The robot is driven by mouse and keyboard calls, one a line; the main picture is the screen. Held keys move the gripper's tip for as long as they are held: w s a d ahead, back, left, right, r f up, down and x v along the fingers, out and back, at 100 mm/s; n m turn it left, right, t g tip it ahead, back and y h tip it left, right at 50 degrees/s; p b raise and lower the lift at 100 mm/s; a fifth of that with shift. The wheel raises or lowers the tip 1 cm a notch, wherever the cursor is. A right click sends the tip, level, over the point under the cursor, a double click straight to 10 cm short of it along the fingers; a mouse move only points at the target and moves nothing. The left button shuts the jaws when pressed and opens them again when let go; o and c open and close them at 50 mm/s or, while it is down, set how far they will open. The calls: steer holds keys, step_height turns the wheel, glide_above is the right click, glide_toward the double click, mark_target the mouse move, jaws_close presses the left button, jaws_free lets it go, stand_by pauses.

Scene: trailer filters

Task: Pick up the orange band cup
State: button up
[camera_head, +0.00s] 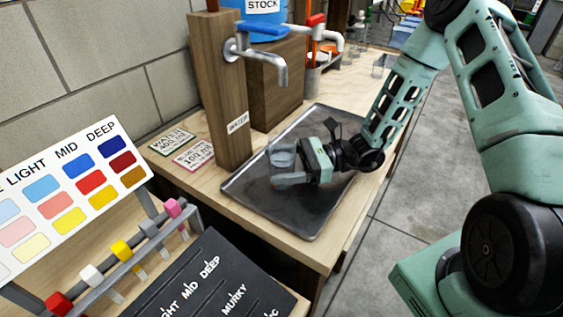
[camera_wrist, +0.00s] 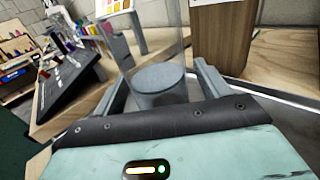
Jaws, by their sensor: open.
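A clear cup (camera_wrist: 157,40) with a grey bottom stands between the fingers of my gripper (camera_wrist: 160,82) in the wrist view. The fingers are open on either side of it; I cannot tell whether they touch it. No orange band shows on this cup. In the head view my gripper (camera_head: 280,166) is low over the dark metal tray (camera_head: 262,212), below the grey tap, with the clear cup (camera_head: 281,152) at its fingers, partly hidden by them. Whether this is the orange band cup cannot be told.
A wooden post with a grey tap (camera_head: 270,58) stands behind the tray. A red-handled tap (camera_head: 322,38) is further back. The colour chart (camera_head: 75,195), a rack of coloured vials (camera_head: 125,258) and a black board (camera_head: 200,285) lie at front left.

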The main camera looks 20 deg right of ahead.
steer(key=shift+w+a, duration=0.1)
steer(key=shift+a, duration=0.65)
steer(key=c, duration=1.1)
steer(key=shift+c, duration=0.6)
steer(key=shift+r, duration=0.15)
